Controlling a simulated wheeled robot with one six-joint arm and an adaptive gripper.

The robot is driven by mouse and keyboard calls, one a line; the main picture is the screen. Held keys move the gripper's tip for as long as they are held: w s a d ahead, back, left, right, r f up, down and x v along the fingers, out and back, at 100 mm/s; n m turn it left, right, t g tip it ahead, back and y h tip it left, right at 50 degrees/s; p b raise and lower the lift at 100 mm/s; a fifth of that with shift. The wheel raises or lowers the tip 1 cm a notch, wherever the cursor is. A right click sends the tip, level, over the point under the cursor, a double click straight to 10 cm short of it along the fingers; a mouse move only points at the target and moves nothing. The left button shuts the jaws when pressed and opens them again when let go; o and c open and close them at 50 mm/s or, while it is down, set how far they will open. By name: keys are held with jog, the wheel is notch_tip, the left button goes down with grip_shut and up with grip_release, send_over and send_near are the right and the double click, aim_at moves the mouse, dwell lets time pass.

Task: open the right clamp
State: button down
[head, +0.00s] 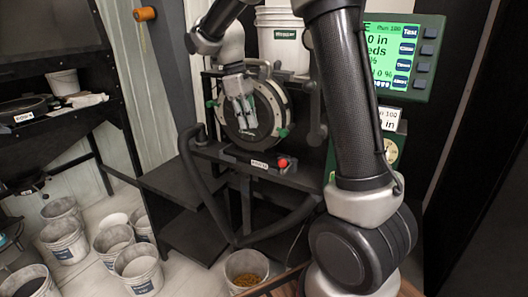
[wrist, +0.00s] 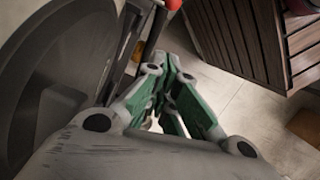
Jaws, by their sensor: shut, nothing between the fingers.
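The seed meter's round drum (head: 266,112) stands upright on a dark stand in the head view. A green clamp piece (head: 283,132), the right clamp, sits at the drum's lower right edge. Another green clamp piece (head: 211,103) is at its left edge. My gripper (head: 247,122) hangs in front of the drum's face, left of the right clamp and apart from it. Its fingers are shut and empty. The wrist view shows the gripper (wrist: 172,100) with green-sided fingers; the right clamp cannot be made out there.
A red ball knob (head: 283,163) is on the ledge below the drum; it also shows in the wrist view (wrist: 173,4). A white bucket (head: 284,40) stands above the drum. A green-lit screen (head: 390,55) is at right. A bucket of seeds (head: 246,268) and several other buckets stand on the floor.

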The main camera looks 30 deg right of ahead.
aim_at(282, 160)
jog(key=s+d+f, duration=0.4)
jog(key=f, duration=0.6)
jog(key=shift+s+d+f, duration=0.15)
jog(key=shift+s+f, duration=0.1)
jog(key=shift+d, duration=0.1)
dwell(0.3)
